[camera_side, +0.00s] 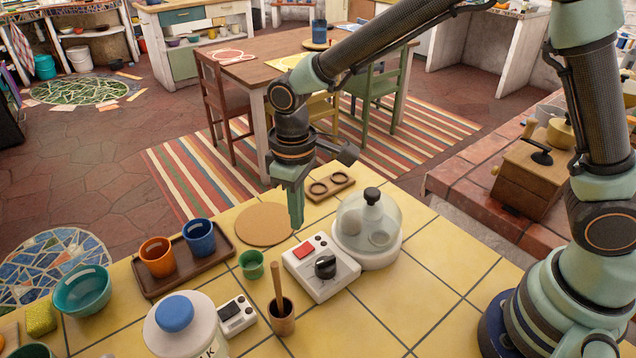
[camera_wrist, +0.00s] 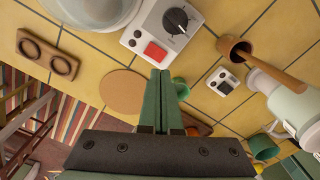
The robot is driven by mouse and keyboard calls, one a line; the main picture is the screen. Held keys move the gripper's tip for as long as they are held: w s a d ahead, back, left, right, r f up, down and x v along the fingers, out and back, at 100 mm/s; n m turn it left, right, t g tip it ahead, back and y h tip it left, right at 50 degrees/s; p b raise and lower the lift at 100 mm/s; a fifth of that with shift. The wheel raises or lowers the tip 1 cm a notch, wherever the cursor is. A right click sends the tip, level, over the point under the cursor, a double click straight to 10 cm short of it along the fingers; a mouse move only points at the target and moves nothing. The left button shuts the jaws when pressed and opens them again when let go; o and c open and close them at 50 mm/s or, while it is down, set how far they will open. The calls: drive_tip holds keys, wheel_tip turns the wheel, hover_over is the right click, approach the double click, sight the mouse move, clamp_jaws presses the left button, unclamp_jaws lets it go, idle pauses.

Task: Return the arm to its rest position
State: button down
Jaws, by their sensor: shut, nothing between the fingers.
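My gripper (camera_side: 296,208) points down above the yellow tiled counter (camera_side: 432,262), with its green fingers together and nothing between them. In the side view its tips are between the round cork mat (camera_side: 264,224) and the white device with a red button and black knob (camera_side: 321,267). The closed fingers (camera_wrist: 160,75) also show in the wrist view, with the cork mat (camera_wrist: 123,93) to their left. My arm reaches in from the right, bent at the elbow, with the gripper hanging clear of the objects.
A glass dome (camera_side: 368,226) stands right of the device. A wooden two-ring holder (camera_side: 330,187) lies behind it. A tray (camera_side: 222,244) with orange and blue cups, a green cup (camera_side: 251,264) and a wooden pot with a stick (camera_side: 282,318) are left. The counter's right part is clear.

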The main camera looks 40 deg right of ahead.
drive_tip(key=s+d+r+m+t, duration=0.2)
drive_tip(key=s+d+r+m, duration=0.1)
drive_tip(key=d+r, duration=0.4)
drive_tip(key=s+d+r+m+t, duration=0.3)
drive_tip(key=s+d+r, duration=0.3)
drive_tip(key=d, duration=0.6)
drive_tip(key=shift+s+r+t, duration=0.15)
drive_tip(key=shift+r+t, duration=0.15)
drive_tip(key=shift+r, duration=0.3)
